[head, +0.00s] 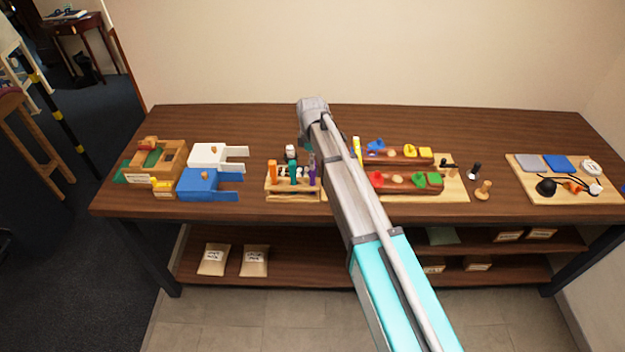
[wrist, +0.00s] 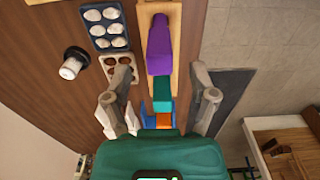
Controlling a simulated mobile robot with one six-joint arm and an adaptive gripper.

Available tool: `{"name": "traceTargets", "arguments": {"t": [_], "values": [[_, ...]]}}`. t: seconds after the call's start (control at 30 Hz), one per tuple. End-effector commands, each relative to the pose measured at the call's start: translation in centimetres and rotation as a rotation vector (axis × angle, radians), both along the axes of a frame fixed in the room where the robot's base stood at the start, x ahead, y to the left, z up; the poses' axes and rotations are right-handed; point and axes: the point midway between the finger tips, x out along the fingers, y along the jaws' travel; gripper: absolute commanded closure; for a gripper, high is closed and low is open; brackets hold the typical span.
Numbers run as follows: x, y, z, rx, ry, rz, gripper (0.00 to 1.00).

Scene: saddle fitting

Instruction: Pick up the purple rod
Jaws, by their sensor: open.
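The purple rod (head: 312,177) stands at the right end of a small wooden rack (head: 290,194), beside a teal rod (head: 293,173) and an orange rod (head: 272,173). In the wrist view the purple rod (wrist: 159,46) is the farthest up the picture, with the teal rod (wrist: 162,92) and orange rod (wrist: 161,121) below it. My gripper (wrist: 161,72) is open and empty, its fingers spread to either side of the row. The purple rod's top lies mostly beyond the fingertips in that view. My arm hides much of the gripper in the head view.
A blue tray (wrist: 107,25) and a pale tray of brown pieces lie beside the rack. A black-and-white jar (wrist: 73,62) is nearby. Blue and white blocks (head: 205,182) stand left, and boards with coloured pieces (head: 455,190) stand right. The table's front edge is close to the rack.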

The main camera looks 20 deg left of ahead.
Motion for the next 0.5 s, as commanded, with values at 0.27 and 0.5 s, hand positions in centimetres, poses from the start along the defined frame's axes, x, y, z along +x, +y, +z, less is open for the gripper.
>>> {"name": "traceTargets", "arguments": {"t": [0.27,0.5], "values": [[0.00,0.00,-0.05,0.000,0.000,0.000,0.26],[0.02,-0.02,-0.37,0.000,0.000,0.000,0.26]]}}
